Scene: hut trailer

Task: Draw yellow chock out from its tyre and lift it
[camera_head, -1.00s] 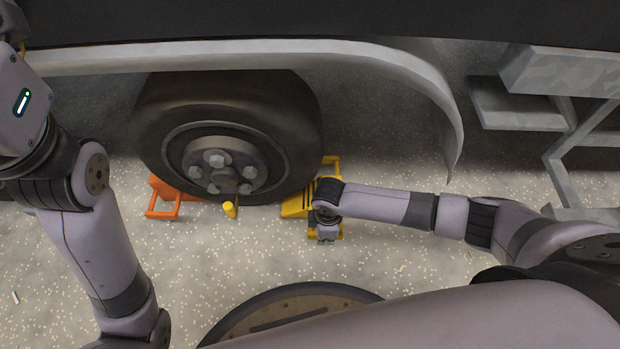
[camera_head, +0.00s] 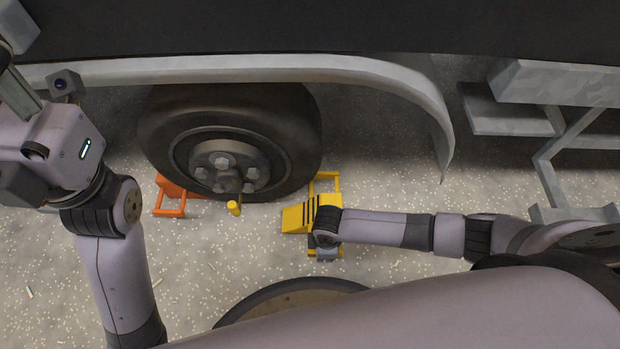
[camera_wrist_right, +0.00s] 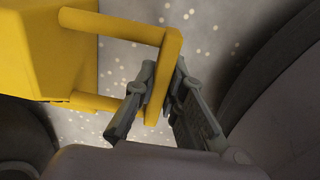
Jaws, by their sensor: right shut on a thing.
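The yellow chock (camera_head: 298,218) with black stripes is on the floor side of the tyre (camera_head: 228,140), just beyond its lower right edge. A strip of floor shows between chock and tyre; whether the chock touches the floor I cannot tell. My right gripper (camera_head: 327,253) is at the chock's near side, partly hidden by its own wrist. In the right wrist view the fingers (camera_wrist_right: 165,85) are shut on the handle bar of the yellow chock (camera_wrist_right: 45,55). My left arm shows at the left, but its gripper is out of view.
An orange chock (camera_head: 170,196) sits at the tyre's left side. A small yellow peg (camera_head: 233,208) is at the tyre's bottom. The grey fender (camera_head: 405,85) arches above, and metal steps (camera_head: 510,115) stand at the right. Floor in front is mostly clear.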

